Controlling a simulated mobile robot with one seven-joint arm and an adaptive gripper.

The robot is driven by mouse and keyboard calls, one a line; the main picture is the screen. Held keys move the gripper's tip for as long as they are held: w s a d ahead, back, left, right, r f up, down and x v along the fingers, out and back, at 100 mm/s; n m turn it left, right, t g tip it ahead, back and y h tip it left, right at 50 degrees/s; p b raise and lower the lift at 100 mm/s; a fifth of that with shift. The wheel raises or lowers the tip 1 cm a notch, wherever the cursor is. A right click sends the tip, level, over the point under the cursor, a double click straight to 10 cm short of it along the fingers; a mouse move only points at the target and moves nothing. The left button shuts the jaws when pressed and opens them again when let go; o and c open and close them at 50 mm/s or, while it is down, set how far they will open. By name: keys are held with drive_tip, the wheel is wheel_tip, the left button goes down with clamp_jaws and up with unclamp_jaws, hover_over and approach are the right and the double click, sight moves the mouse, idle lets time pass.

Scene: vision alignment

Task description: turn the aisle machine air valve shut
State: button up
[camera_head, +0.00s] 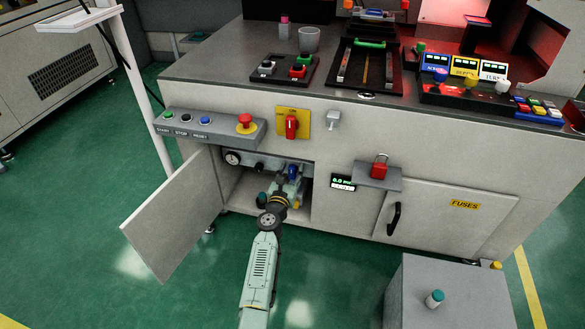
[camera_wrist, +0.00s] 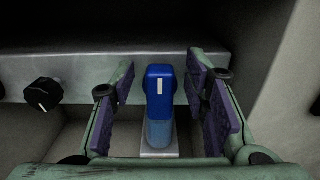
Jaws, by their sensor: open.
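The air valve's blue handle (camera_wrist: 160,92) stands in the middle of the wrist view, with a short white mark on its top. It also shows small in the head view (camera_head: 293,172), inside the open cabinet. My gripper (camera_wrist: 162,95) is open, with one purple-padded finger on each side of the handle. I see a gap on both sides, so the fingers do not appear to touch it. The lower part of the handle sits just ahead of the gripper's palm. In the head view my gripper (camera_head: 283,190) reaches into the cabinet opening, and its fingers are partly hidden.
A grey manifold bar (camera_wrist: 75,80) runs behind the handle, with a black knob (camera_wrist: 43,94) at left. The cabinet's open door (camera_head: 178,215) swings out left of my arm. A pressure gauge (camera_head: 232,158) is at the opening's upper left. A grey box (camera_head: 450,290) stands at right.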

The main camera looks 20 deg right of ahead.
clamp_jaws()
idle(0.5)
drive_tip(key=n, duration=0.2)
drive_tip(key=n+p, duration=0.1)
drive_tip(key=n, duration=0.1)
drive_tip(key=shift+w+a+n, duration=0.2)
drive_tip(key=shift+a+n, duration=0.1)
drive_tip(key=shift+a, duration=0.05)
drive_tip(key=n, duration=0.3)
drive_tip(key=n+p, duration=0.1)
drive_tip(key=shift+w+a+f+n, duration=0.2)
drive_tip(key=shift+w+a+n, duration=0.05)
drive_tip(key=shift+a+n, duration=0.05)
drive_tip(key=n, duration=0.3)
drive_tip(key=n+p, duration=0.1)
drive_tip(key=shift+w+a+f+n, duration=0.15)
drive_tip(key=shift+a+f+n, duration=0.05)
drive_tip(key=shift+f+n, duration=0.1)
drive_tip(key=shift+f+n+p, duration=0.15)
drive_tip(key=shift+f+n, duration=0.05)
drive_tip(key=shift+n, duration=0.85)
drive_tip(key=shift+f+n+p, duration=0.15)
drive_tip(key=shift+f+n, duration=0.05)
drive_tip(key=shift+n, duration=0.85)
